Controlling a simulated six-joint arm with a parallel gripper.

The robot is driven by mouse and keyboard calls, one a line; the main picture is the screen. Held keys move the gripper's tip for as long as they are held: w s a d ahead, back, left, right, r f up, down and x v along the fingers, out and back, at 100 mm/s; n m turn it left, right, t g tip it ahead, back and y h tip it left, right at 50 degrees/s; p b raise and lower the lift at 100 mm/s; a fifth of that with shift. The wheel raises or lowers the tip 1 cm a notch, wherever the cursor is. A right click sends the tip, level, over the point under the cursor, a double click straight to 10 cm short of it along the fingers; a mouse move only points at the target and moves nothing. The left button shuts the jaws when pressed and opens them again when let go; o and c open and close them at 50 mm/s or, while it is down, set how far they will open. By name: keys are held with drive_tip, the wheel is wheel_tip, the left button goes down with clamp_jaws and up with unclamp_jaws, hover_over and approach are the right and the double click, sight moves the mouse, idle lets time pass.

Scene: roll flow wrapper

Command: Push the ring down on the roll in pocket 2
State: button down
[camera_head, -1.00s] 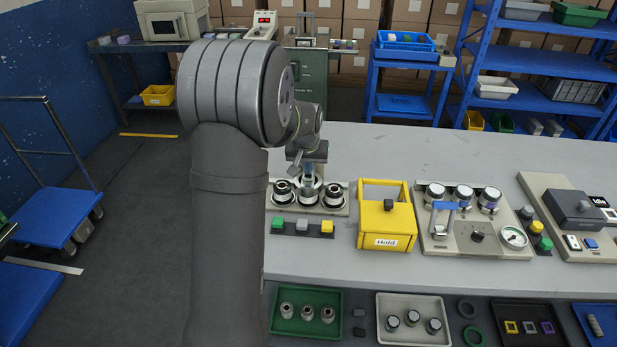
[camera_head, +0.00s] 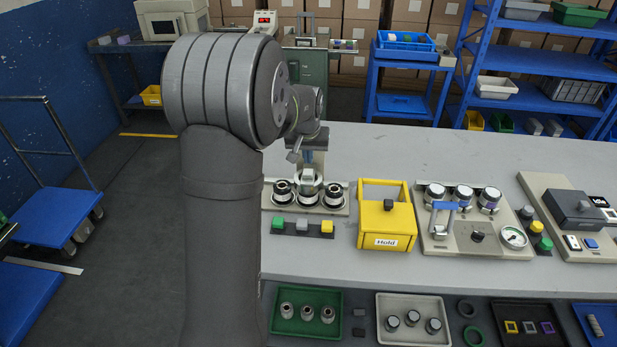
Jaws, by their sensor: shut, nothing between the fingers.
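A pale fixture (camera_head: 343,211) on the bench has three pockets in a row. The middle roll (camera_head: 308,197), which I take as pocket 2, is partly hidden by my gripper. My gripper (camera_head: 307,178) is shut and empty, pointing down over the middle roll. I cannot tell whether its tips touch the ring, or how far down the ring sits.
Green, grey and yellow buttons (camera_head: 302,226) sit in front of the fixture. A yellow Hold box (camera_head: 387,222) stands to its right, then a gauge station (camera_head: 476,237). Trays of parts lie along the lower front. The bench behind is clear.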

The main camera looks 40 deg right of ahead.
wheel_tip(320, 180, up, 4)
drive_tip(key=shift+r, duration=0.1)
idle(0.4)
drive_tip(key=shift+f, duration=3.5)
